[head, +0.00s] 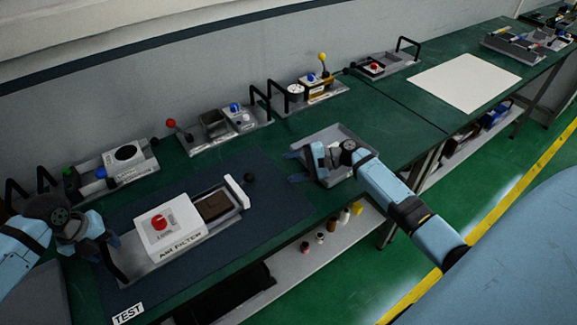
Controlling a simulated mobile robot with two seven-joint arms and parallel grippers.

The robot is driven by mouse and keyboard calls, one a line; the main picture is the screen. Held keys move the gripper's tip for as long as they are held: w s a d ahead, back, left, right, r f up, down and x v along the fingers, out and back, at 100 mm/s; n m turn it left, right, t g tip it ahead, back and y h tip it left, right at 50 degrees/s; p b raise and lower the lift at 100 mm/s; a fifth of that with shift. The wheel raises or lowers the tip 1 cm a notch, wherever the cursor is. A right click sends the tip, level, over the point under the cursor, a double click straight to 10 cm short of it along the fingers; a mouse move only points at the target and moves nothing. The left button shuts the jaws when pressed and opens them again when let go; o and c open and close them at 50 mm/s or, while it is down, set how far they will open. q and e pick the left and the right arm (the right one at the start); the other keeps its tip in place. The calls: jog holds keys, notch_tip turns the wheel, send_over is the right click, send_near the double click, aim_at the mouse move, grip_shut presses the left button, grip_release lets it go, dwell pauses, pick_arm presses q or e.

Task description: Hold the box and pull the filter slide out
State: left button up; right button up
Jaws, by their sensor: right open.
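The white air filter box (169,235) has a red button on top and stands on a grey metal base on the dark blue mat. The filter slide (237,191) extends from the box's right side. Its white end plate stands upright at the far right, and a brown filter block (215,206) shows between it and the box. My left gripper (112,242) is at the left end of the box's base; its jaws are partly hidden, and contact is unclear. My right gripper (298,166) is open and empty, right of the end plate and apart from it.
A grey tray (357,146) lies beside my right gripper. A black knob (249,178) is near the end plate. Several grey device trays with handles line the wall, including one with a red-knobbed lever (171,124). A white sheet (464,82) lies farther right.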

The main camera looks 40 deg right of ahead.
pick_arm(q)
jog(key=shift+r, duration=0.2)
jog(key=shift+r, duration=0.4)
notch_tip(320, 180, up, 11)
jog(key=a, duration=0.2)
jog(key=shift+a+f, duration=0.15)
